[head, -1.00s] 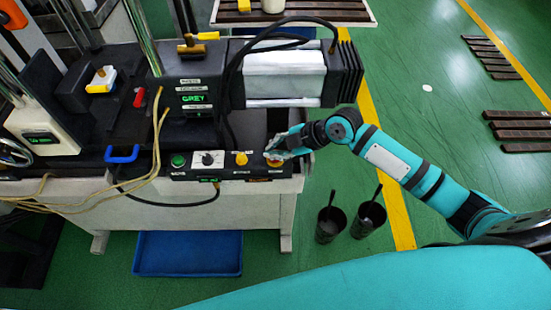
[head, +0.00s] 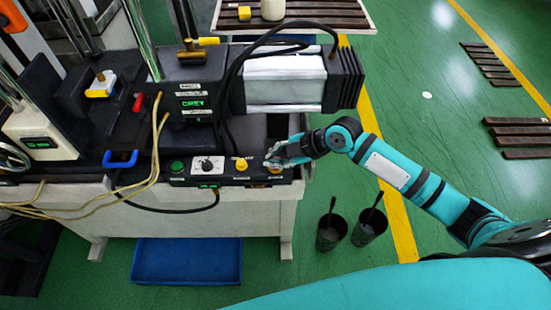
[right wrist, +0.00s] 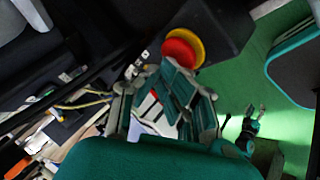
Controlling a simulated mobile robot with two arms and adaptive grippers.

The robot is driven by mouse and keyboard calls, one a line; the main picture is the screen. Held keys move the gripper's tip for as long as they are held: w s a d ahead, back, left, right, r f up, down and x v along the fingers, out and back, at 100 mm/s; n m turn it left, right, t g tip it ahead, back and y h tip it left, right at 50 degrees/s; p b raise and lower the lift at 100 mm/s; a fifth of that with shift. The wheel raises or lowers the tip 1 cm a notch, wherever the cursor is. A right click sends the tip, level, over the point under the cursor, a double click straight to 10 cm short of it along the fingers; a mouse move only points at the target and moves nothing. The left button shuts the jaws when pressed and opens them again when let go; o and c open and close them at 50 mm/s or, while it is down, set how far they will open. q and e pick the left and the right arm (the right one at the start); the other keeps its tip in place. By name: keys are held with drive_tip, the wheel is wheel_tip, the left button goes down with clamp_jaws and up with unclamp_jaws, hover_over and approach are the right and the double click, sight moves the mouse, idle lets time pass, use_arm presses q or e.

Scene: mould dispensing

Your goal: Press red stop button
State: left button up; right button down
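The red stop button (right wrist: 183,50) sits in a yellow collar at the end of a dark control panel (head: 228,180). In the head view my right gripper (head: 274,157) is over the panel's right end and mostly covers the button. In the right wrist view the gripper's fingertips (right wrist: 177,70) are close together, right at the button's lower edge; I cannot tell whether they touch it. The gripper looks shut with nothing between its fingers.
The panel also holds a green button (head: 177,167), a dial (head: 207,164) and a yellow knob (head: 241,165). Two dark buckets (head: 329,238) (head: 368,228) stand on the floor. A blue tray (head: 187,262) lies under the machine. Floor to the right is mostly free.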

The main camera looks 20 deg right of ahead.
drive_tip(key=shift+s+f, duration=0.1)
drive_tip(key=shift+f, duration=0.2)
drive_tip(key=shift+d+f+b, duration=0.1)
drive_tip(key=shift+f+b, duration=0.3)
drive_tip(key=shift+b, duration=0.1)
drive_tip(key=shift+f, duration=0.1)
drive_tip(key=shift+d+r, duration=0.15)
drive_tip(key=shift+r, duration=0.2)
drive_tip(key=shift+r+p, duration=0.15)
drive_tip(key=shift+p, duration=0.15)
wheel_tip(320, 180, up, 6)
drive_tip(key=p, duration=0.4)
drive_tip(key=shift+r+p, duration=0.2)
drive_tip(key=shift+p, duration=0.15)
drive_tip(key=shift+f, duration=0.1)
